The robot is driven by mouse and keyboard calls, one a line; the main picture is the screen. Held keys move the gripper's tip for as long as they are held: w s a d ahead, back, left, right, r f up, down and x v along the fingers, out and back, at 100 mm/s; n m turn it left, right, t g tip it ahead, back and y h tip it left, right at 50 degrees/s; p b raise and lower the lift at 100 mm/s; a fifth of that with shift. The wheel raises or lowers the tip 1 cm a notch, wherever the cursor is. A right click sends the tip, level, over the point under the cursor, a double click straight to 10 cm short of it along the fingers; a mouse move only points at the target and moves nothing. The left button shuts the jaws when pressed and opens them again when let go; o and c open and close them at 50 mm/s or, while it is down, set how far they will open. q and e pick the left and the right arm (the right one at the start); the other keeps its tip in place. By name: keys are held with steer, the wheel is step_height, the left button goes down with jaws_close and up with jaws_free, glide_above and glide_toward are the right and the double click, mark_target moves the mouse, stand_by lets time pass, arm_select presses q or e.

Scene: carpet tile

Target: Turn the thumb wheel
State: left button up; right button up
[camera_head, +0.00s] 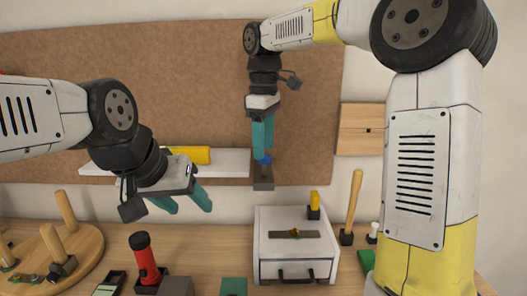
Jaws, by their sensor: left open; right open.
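A small blue part (265,160), which may be the thumb wheel, shows at a dark grey mount (263,180) near the right end of the wall shelf. My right gripper (262,149) points down over it, with its teal fingertips at or very near the blue part. It is open, seen edge-on; I cannot tell whether it touches, and the fingers partly hide the blue part. My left gripper (189,208) is open and empty, left of the mount and above the table.
A white shelf (225,168) bears a yellow object (192,155). Below are a white drawer box (294,250), a red and black flashlight-like object (146,260), a wooden-handled tool (353,200) and a round wooden board with pegs (85,245).

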mark_target(264, 166)
steer(key=shift+f, duration=1.1)
steer(key=shift+c, duration=0.5)
jaws_close()
steer(key=shift+m, duration=1.5)
steer(key=shift+o, duration=0.5)
jaws_free()
